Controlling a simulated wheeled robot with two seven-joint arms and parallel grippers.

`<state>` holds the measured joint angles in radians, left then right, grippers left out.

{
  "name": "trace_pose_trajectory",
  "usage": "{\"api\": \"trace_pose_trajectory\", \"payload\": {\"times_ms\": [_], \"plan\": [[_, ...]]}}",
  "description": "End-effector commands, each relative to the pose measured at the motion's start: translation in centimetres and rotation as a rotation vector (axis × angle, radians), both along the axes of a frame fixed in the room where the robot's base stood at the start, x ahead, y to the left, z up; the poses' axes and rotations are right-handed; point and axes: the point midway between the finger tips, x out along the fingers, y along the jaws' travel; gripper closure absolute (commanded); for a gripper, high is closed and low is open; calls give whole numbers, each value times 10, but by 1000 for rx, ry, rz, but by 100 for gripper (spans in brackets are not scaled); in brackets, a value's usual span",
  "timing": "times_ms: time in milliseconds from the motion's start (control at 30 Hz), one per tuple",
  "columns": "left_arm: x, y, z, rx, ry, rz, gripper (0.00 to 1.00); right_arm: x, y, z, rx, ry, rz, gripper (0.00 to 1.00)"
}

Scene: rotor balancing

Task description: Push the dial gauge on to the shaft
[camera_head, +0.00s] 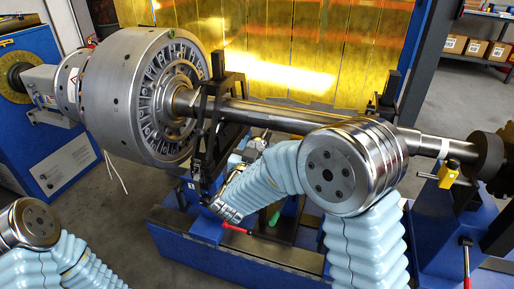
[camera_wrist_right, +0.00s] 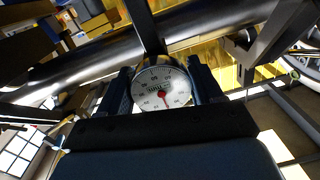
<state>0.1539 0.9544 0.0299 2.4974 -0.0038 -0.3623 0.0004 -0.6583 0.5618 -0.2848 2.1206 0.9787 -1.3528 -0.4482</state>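The dial gauge (camera_wrist_right: 161,88) has a round white face with a red centre and sits between the two fingers of my right gripper (camera_wrist_right: 162,90) in the right wrist view. The fingers press on both sides of it. A dark bar (camera_wrist_right: 146,28) rises behind the gauge and crosses in front of the shaft (camera_wrist_right: 88,62). I cannot tell whether the gauge tip touches the shaft. In the head view the steel shaft (camera_head: 262,116) runs right from the large rotor (camera_head: 130,95). My left gripper is out of view.
A dark bearing stand (camera_head: 215,105) straddles the shaft near the rotor, with another (camera_head: 385,105) farther right. The blue machine bed (camera_head: 190,250) lies below, with a red-handled tool (camera_head: 237,229) on it. A yellow block (camera_head: 448,174) hangs near the shaft's right end.

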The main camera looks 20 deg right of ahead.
Motion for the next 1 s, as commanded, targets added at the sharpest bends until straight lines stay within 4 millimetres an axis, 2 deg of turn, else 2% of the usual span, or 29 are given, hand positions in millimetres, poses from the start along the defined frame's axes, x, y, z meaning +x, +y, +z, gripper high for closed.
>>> {"api": "trace_pose_trajectory", "payload": {"times_ms": [33,300,333,467,700,933,967,1000], "plan": [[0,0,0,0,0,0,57,0,0,0,0,0,0,46],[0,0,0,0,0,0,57,0,0,0,0,0,0,87],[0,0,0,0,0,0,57,0,0,0,0,0,0,90],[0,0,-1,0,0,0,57,5,-3,0,1,0,-1,90],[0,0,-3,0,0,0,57,28,-19,0,1,-2,-1,90],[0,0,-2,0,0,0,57,29,-20,1,0,-2,-1,90],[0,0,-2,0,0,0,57,29,-20,1,0,-2,-1,31],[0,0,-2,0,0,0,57,29,-20,1,0,-1,-1,25]]}}
